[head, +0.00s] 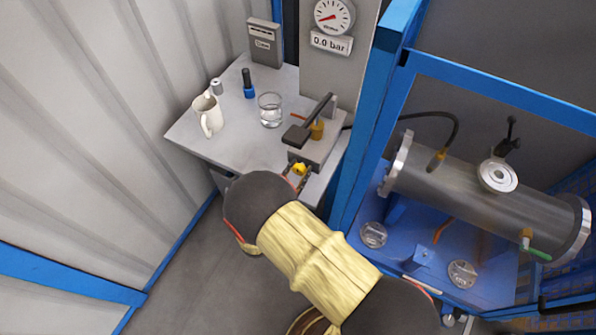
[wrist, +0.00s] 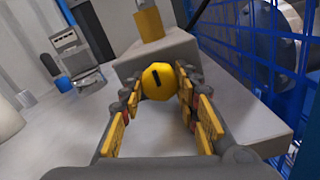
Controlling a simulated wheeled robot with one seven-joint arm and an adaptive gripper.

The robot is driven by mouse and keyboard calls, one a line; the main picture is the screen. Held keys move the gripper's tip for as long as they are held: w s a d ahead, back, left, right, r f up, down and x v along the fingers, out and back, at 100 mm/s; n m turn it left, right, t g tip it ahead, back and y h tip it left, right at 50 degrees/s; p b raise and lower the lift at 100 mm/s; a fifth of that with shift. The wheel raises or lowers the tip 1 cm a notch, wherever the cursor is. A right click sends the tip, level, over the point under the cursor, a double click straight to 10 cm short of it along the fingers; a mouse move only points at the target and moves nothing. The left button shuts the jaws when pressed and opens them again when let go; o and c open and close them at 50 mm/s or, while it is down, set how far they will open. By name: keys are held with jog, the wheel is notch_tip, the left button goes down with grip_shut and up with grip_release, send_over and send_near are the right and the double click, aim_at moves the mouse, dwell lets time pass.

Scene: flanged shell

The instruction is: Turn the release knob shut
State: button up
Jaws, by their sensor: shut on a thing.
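The release knob (wrist: 159,81) is a round yellow knob with a dark slot mark on its face, on the front of the grey pump block (wrist: 190,55). In the head view the knob (head: 299,169) sits at the front of the pump, near the table's edge. My gripper (wrist: 160,90) has its two yellow-padded fingers on either side of the knob and is shut on it. In the head view my arm hides most of my gripper (head: 297,178). The dark slot stands close to upright, slightly tilted. The gauge (head: 333,15) sits above a display reading 0.0 bar (head: 331,43).
The pump's lever (head: 309,122) rises above the block. A white jug (head: 208,115), a glass of water (head: 270,109) and a blue-based bottle (head: 248,84) stand left on the table. A blue frame post (head: 375,130) and the steel flanged shell (head: 480,190) are on the right.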

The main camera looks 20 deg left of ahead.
jog(key=o, duration=1.2)
jog(key=shift+c, duration=0.2)
jog(key=s+a, duration=0.1)
jog(key=s, duration=1.1)
